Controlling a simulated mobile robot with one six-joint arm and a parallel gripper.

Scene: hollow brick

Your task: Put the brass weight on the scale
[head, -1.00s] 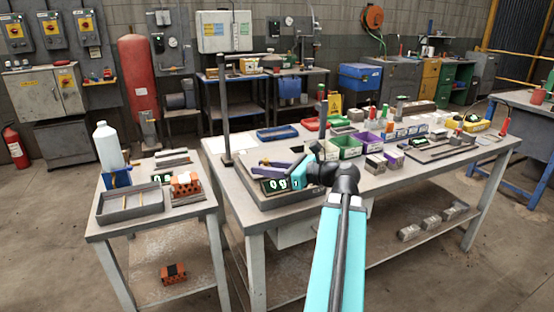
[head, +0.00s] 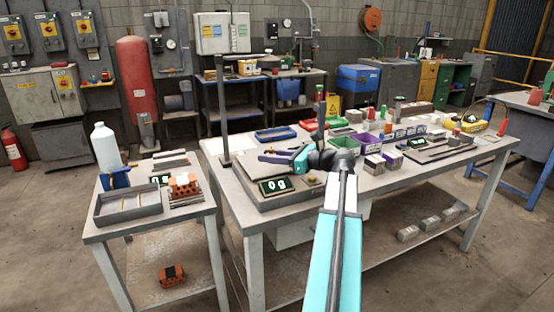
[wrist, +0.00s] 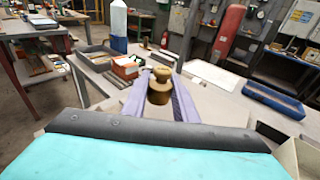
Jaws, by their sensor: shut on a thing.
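The brass weight (wrist: 160,90) is between the two purple fingers of my gripper (wrist: 162,98) in the wrist view, and the gripper is shut on it. In the head view my gripper (head: 272,158) is over the near left part of the large bench, and the weight cannot be made out there. The scale (head: 264,202) is a grey flat box below the gripper. Its display (head: 275,185) reads 0 g. My gripper and arm hide part of its top.
A dark post (head: 224,110) stands just left of the gripper. A small left table holds a grey tray (head: 128,206), a white bottle (head: 105,146) and an orange brick (head: 184,182). Green (head: 341,146) and purple bins crowd the bench to the right. A blue tray (head: 275,134) lies behind.

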